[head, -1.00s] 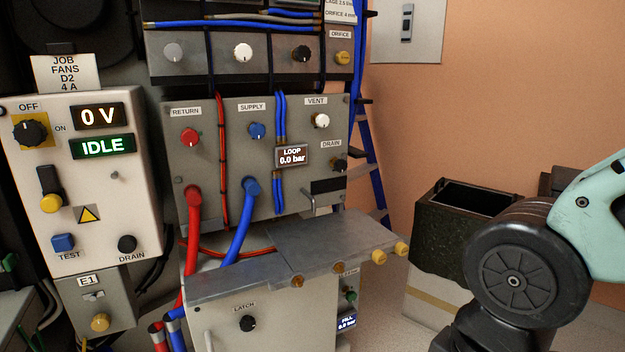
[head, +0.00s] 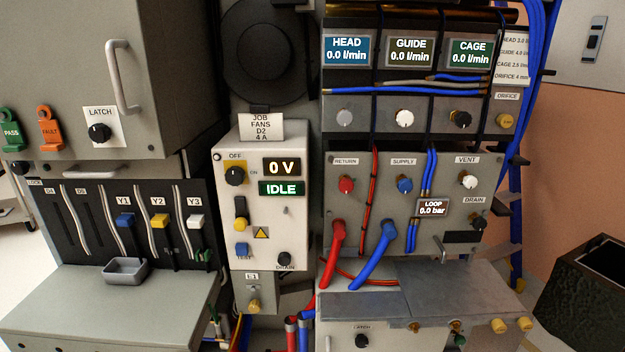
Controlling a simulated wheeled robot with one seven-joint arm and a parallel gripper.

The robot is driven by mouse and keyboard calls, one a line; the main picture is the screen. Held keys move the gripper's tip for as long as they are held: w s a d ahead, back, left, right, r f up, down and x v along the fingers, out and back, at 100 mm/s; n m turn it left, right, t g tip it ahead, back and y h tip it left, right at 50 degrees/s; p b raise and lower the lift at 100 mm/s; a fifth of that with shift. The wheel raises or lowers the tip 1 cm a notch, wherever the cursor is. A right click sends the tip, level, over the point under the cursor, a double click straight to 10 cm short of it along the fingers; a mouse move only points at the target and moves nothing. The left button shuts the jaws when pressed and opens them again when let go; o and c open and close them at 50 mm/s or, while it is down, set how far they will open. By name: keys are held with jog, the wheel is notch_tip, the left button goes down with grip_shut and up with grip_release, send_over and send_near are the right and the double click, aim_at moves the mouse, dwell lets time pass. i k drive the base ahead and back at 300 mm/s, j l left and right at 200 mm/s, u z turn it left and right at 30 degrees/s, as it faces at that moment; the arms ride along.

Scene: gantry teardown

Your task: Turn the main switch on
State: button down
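The main switch (head: 235,176) is a black rotary knob on a yellow plate, at the upper left of a cream control box (head: 222,215). The labels OFF and ON stand above it and to its right. I cannot tell for certain which way the knob points. Beside it the upper display (head: 282,166) reads 0 V and the lower display (head: 282,188) reads IDLE in green. My gripper is not in view.
A loop panel (head: 330,200) with red and blue hoses stands right of the box, above a grey shelf (head: 440,285). A connector rack (head: 90,215) and grey bench (head: 120,305) are at left. A dark bin (head: 575,300) stands at lower right.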

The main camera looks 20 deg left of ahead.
aim_at(233, 174)
jog(key=u, duration=1.2)
